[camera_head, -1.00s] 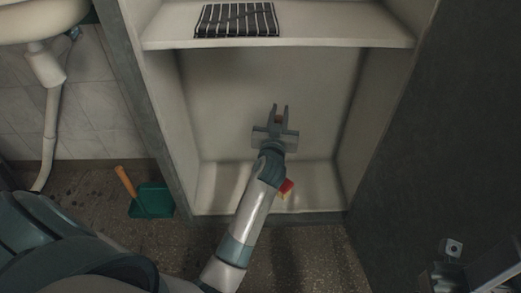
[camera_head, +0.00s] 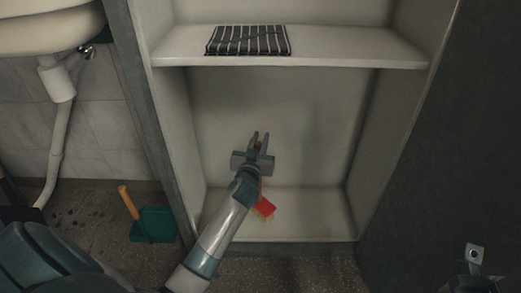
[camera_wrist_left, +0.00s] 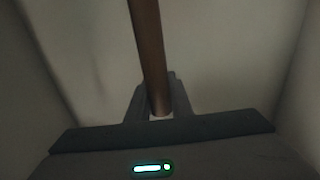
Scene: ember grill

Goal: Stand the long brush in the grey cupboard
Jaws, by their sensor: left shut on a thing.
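The grey cupboard (camera_head: 180,120) stands open in front of me, with a shelf above a tall lower compartment. My left gripper (camera_head: 259,141) reaches into that compartment and is shut on the handle of the long brush. The brown handle (camera_wrist_left: 148,45) runs up between the fingers in the left wrist view. The red brush head (camera_head: 265,207) with yellowish bristles hangs below, low over the compartment floor (camera_head: 315,215). My forearm hides part of the brush, and I cannot tell whether the bristles touch the floor. A grey part (camera_head: 473,257), possibly my right gripper, shows at the bottom right.
A striped dark cloth (camera_head: 248,40) lies on the shelf (camera_head: 350,45) above my gripper. A green dustpan (camera_head: 154,225) with an orange handle sits left of the cupboard. A sink (camera_head: 45,25) with a white pipe is at the left. The compartment's right side is clear.

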